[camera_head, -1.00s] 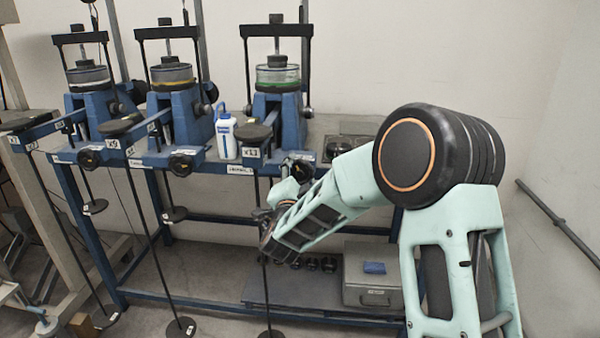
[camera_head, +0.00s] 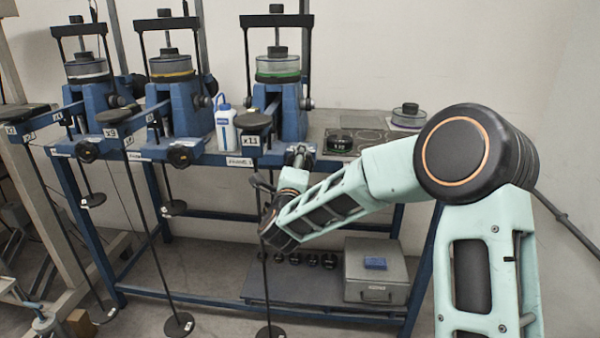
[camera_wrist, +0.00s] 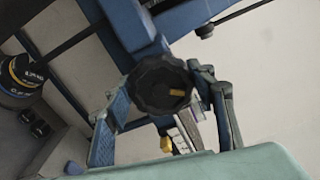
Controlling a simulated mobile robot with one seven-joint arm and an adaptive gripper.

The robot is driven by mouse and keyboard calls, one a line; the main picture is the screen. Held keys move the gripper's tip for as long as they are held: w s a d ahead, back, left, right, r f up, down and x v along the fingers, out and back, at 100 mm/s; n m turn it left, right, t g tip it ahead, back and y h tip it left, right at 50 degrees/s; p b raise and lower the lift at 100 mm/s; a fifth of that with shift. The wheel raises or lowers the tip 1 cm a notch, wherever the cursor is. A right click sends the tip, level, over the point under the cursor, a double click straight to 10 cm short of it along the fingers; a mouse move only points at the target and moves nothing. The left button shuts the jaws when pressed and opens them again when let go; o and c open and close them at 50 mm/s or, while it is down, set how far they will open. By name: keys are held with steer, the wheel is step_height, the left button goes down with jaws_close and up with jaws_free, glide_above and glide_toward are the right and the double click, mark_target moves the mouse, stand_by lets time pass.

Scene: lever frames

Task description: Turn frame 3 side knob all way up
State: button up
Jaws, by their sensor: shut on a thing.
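The third frame (camera_head: 284,118) is the blue one on the right, with a clear cell and green band on top. In the head view my gripper (camera_head: 298,160) is at its front side and largely hides the side knob. In the wrist view the black ridged knob (camera_wrist: 158,86) with a yellow mark sits between the two fingers of my gripper (camera_wrist: 162,92). The fingers are closed on the knob from either side. The lever end with the x11 tag (camera_head: 250,141) is just left of my gripper.
Two similar blue frames (camera_head: 178,112) stand to the left with their own front knobs (camera_head: 181,155). A white wash bottle (camera_head: 225,130) stands between the middle and right frames. A grey box (camera_head: 376,272) with a blue item is on the lower shelf. Weight hangers dangle below the bench.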

steer(key=shift+w+d+f+m+b, duration=0.1)
steer(key=shift+w+d+m+b, duration=0.15)
steer(key=shift+d+m+b, duration=0.35)
steer(key=o, duration=1.3)
steer(key=shift+a+r, duration=0.15)
steer(key=shift+r, duration=0.05)
steer(key=o, duration=0.3)
steer(key=shift+w+f+p, duration=0.1)
steer(key=shift+p, duration=0.25)
steer(key=shift+a, duration=0.1)
steer(key=shift+s+a, duration=0.1)
steer(key=shift+s, duration=0.2)
steer(key=s+b, duration=0.1)
steer(key=s, duration=0.4)
steer(key=shift+s+a+b, duration=0.15)
steer(key=shift+s+b, duration=0.2)
steer(key=shift+s, duration=0.05)
steer(key=shift+f, duration=0.15)
